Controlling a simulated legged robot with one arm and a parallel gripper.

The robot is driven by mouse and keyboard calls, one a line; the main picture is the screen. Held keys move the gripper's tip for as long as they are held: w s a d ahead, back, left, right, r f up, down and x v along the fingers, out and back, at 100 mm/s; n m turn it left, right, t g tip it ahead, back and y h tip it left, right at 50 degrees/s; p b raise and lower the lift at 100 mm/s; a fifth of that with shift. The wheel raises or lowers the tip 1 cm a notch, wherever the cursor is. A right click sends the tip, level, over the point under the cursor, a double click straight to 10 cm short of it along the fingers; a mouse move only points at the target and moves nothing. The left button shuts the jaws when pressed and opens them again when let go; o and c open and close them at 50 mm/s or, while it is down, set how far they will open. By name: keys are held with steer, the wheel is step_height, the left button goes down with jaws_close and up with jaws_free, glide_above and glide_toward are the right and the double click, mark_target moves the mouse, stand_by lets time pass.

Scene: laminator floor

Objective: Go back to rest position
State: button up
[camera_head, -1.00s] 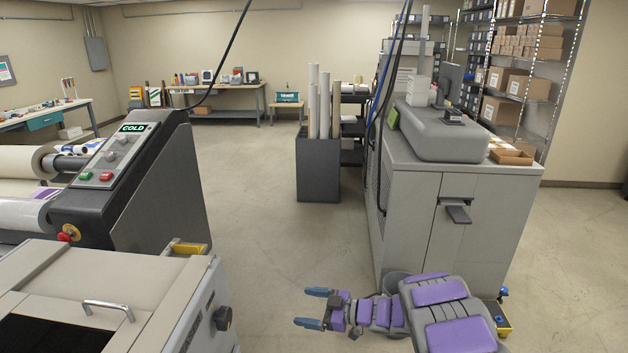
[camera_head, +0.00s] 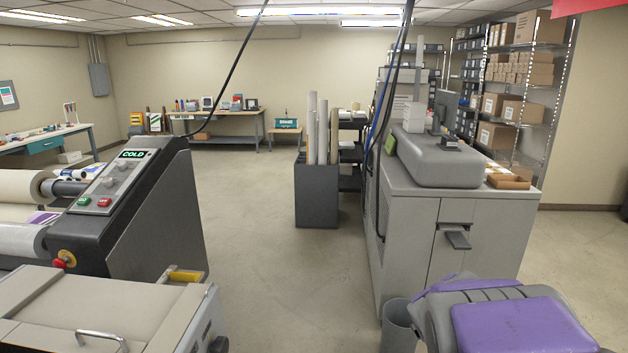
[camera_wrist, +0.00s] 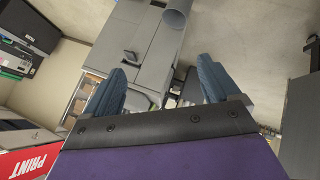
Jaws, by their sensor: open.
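My gripper (camera_wrist: 160,90) shows in the wrist view with its two blue fingers spread apart and nothing between them. Past the fingers, the wrist view shows the grey cabinet (camera_wrist: 140,42) and the grey bin (camera_wrist: 177,16), tilted in the picture. In the head view, my purple and grey arm is folded at the bottom right, and the gripper itself is out of that view.
A laminator with a COLD display (camera_head: 133,154) stands at the left. A grey cabinet (camera_head: 405,235) with a small bin (camera_head: 398,325) at its foot stands at the right. A dark holder with rolls (camera_head: 316,195) is farther back. The floor (camera_head: 262,250) between is clear.

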steer(key=s+a+f+m+g, duration=0.1)
steer(key=s+a+m+g, duration=0.1)
steer(key=s, duration=1.3)
steer(key=shift+a+f+g+y, duration=0.15)
steer(key=shift+a+g+y, duration=0.35)
steer(key=shift+g, duration=0.5)
steer(key=s+a+g+y, duration=0.1)
steer(key=s+a, duration=0.2)
steer(key=s, duration=0.3)
steer(key=s+a+f+g+y, duration=0.1)
steer(key=s+a+g, duration=0.1)
steer(key=s, duration=0.5)
steer(key=s+a+g+y, duration=0.1)
steer(key=s+a+g, duration=0.1)
steer(key=s+a, duration=0.2)
steer(key=shift+s+a+f, duration=0.1)
steer(key=shift+s+a, duration=0.1)
steer(key=shift+s, duration=0.7)
steer(key=shift+s+a+f, duration=0.1)
steer(key=shift+s+a, duration=0.05)
steer(key=shift+s, duration=0.7)
steer(key=shift+c, duration=0.2)
